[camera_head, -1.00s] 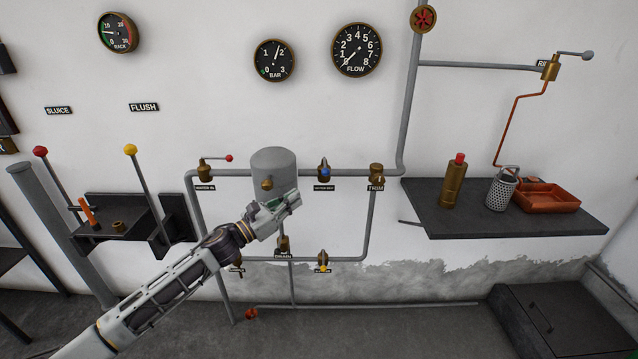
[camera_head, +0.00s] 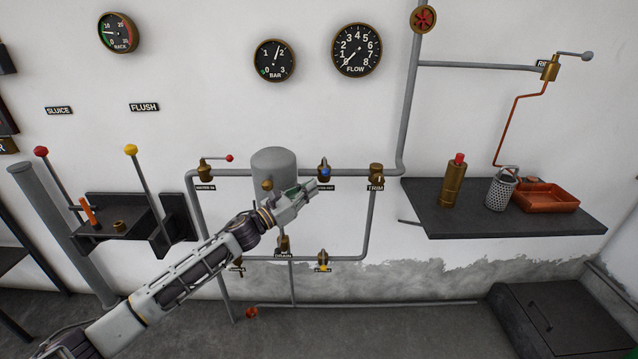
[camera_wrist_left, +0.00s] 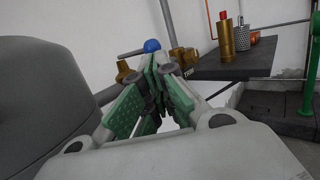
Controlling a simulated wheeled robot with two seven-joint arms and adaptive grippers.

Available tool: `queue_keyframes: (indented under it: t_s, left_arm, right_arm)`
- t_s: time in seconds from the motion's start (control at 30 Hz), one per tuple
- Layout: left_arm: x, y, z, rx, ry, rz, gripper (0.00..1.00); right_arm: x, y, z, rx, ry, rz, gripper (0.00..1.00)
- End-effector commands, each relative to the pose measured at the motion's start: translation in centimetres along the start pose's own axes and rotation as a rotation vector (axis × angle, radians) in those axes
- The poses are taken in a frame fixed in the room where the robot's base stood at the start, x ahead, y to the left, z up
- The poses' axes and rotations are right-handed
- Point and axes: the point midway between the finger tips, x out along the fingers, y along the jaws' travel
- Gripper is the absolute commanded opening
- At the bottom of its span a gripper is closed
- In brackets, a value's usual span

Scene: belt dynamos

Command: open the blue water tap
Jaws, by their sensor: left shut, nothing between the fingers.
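The blue water tap (camera_head: 325,170) sits on the upper grey pipe, right of the grey tank, with a brass body and a blue knob. In the left wrist view its blue knob (camera_wrist_left: 152,46) shows just beyond my fingertips. My left gripper (camera_head: 314,185) is shut and empty, just below and left of the tap in the head view. I cannot tell whether the fingers touch the tap. In the left wrist view the green-padded fingers (camera_wrist_left: 155,90) come together and hide part of the tap. My right gripper is not in view.
The grey tank (camera_head: 273,162) stands left of the tap. A brass trim valve (camera_head: 376,174) is on the pipe to the right. A red-handled tap (camera_head: 207,168) is at the left. A dark shelf (camera_head: 480,222) with a brass bottle (camera_head: 453,184) juts out at the right.

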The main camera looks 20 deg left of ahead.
Motion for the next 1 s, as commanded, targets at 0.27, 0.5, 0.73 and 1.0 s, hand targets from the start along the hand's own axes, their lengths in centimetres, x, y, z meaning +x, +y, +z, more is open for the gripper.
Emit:
queue_keyframes:
  t_s: [0.27, 0.5, 0.73, 1.0]
  left_arm:
    - [1.9, 0.0, 0.1, 0.001, -0.002, 0.000, 0.00]
    - [3.3, 0.0, 0.1, -0.001, -0.001, 0.000, 0.00]
    - [3.9, 0.1, 0.1, 0.000, -0.001, 0.000, 0.00]
    - [3.9, 0.0, 0.1, 0.000, -0.001, 0.000, 0.00]
  right_arm:
    - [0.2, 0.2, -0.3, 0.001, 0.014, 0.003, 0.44]
    - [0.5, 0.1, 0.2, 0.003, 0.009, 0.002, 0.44]
    - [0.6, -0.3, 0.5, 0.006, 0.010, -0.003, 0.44]
    - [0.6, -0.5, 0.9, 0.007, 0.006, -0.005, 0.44]
